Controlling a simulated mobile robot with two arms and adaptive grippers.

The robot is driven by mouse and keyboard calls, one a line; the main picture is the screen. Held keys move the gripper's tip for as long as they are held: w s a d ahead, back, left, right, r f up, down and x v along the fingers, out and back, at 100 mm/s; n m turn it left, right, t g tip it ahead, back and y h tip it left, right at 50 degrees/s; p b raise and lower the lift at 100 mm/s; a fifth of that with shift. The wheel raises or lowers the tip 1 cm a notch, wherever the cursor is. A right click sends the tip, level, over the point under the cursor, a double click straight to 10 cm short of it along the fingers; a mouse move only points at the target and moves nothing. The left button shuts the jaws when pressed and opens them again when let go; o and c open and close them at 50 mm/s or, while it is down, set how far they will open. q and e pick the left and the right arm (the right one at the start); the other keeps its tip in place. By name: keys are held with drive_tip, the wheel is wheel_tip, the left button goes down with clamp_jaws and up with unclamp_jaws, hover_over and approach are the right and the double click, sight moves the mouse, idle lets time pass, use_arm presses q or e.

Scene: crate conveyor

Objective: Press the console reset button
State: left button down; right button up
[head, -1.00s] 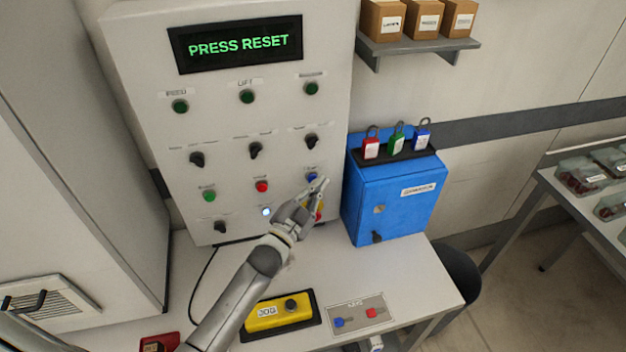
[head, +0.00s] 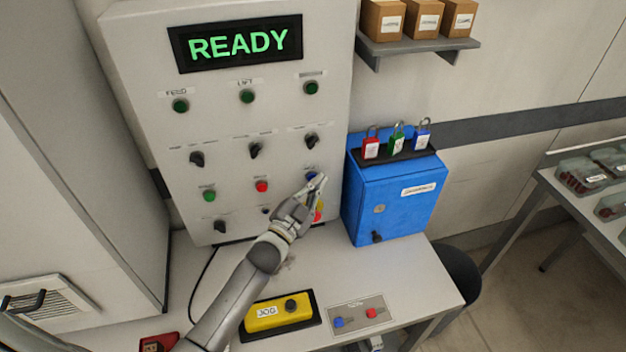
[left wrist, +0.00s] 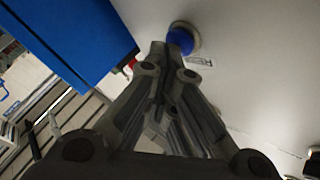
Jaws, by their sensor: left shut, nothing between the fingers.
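The console (head: 130,100) is a pale upright panel with a display (head: 238,43) that reads READY in green. The blue button (head: 311,175) sits at the panel's lower right, partly hidden by my left gripper (head: 319,182). In the left wrist view the blue button (left wrist: 181,38) shows right at the tips of my left gripper (left wrist: 160,50). The fingers are closed together with nothing between them. The tips are at or very near the button; I cannot tell whether they touch it.
A blue box (head: 392,200) with red, green and blue padlocks stands just right of the console. A shelf (head: 420,45) with cartons hangs above right.

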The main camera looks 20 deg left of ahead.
use_arm(q)
drive_tip(key=shift+s, duration=0.1)
idle(0.3)
drive_tip(key=shift+s+d+p, duration=0.3)
drive_tip(key=shift+s+d, duration=0.15)
drive_tip(key=shift+s, duration=0.15)
drive_tip(key=shift+s+d+p, duration=0.35)
drive_tip(key=shift+s+d, duration=0.35)
drive_tip(key=shift+s, duration=0.35)
drive_tip(key=shift+s+d+p, duration=0.35)
drive_tip(key=shift+s+d, duration=0.35)
drive_tip(key=shift+s, duration=0.35)
